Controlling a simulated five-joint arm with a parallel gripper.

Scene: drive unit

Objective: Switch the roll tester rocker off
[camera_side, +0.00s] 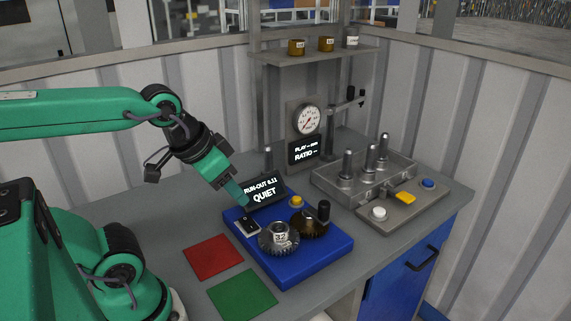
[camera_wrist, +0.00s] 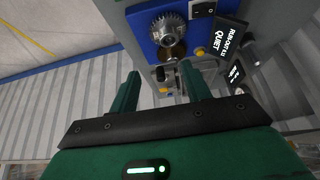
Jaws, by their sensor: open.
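The roll tester is a blue base (camera_side: 318,263) on the bench, carrying a grey gear (camera_side: 279,240) and a brass gear (camera_side: 308,224). Its display (camera_side: 264,190) reads "RUN-OUT 0.11 QUIET". The black rocker (camera_side: 247,226) sits in a pale frame at the base's back left corner. It also shows at the top of the wrist view (camera_wrist: 204,10); I cannot tell which way it is tipped. My gripper (camera_side: 244,201) is above the rocker in the side view, apart from it. In the wrist view my gripper (camera_wrist: 160,72) is open and empty.
A red mat (camera_side: 213,257) and a green mat (camera_side: 242,294) lie left and in front of the base. A yellow button (camera_side: 296,201) and a black knob (camera_side: 323,211) stand on it. A grey tray with pegs (camera_side: 364,179) and a button panel (camera_side: 403,208) are at right.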

